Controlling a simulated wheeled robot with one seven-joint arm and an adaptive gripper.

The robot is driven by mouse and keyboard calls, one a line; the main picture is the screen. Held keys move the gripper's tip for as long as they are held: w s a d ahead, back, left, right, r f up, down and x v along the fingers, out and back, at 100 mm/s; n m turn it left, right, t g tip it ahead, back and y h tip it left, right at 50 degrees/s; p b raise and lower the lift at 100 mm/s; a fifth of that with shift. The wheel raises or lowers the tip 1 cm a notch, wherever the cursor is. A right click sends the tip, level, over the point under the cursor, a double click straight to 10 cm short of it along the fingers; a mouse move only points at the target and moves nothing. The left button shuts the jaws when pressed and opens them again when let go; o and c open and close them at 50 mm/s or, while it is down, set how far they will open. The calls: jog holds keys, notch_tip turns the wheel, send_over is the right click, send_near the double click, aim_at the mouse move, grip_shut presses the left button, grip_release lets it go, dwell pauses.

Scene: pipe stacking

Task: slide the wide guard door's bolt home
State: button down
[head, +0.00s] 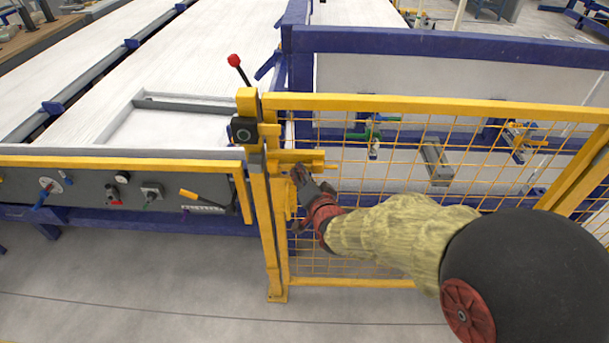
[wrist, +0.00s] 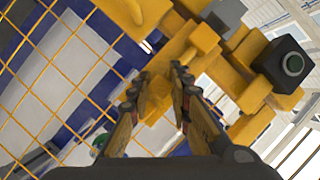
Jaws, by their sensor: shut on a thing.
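The wide guard door (head: 420,101) is a yellow frame with wire mesh, standing in line with the yellow post (head: 262,215). Its yellow bolt (head: 305,158) lies level near the door's left edge, beside the post. My gripper (head: 298,176) is at the bolt, just below its bar. In the wrist view my gripper (wrist: 160,76) has its two fingers on either side of a yellow bolt handle (wrist: 154,102) and is shut on it. In the head view my fingers hide the handle. How far the bolt's tip reaches into the post side is hard to tell.
A black box with a round button (head: 243,130) sits on the post, also in the wrist view (wrist: 287,65). A red-knobbed lever (head: 235,61) stands behind it. A grey control panel (head: 85,190) is at left. The floor in front is clear.

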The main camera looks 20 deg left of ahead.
jog(key=a, duration=0.2)
jog(key=s+a+b, duration=0.1)
jog(key=a, duration=0.2)
jog(key=shift+s+a, duration=0.15)
jog(key=shift+a, duration=0.05)
jog(key=c, duration=1.7)
grip_release()
jog(key=shift+a, duration=0.15)
jog(key=shift+c, duration=0.2)
jog(key=shift+o, duration=0.6)
jog(key=shift+s, duration=0.1)
jog(key=v, duration=1.2)
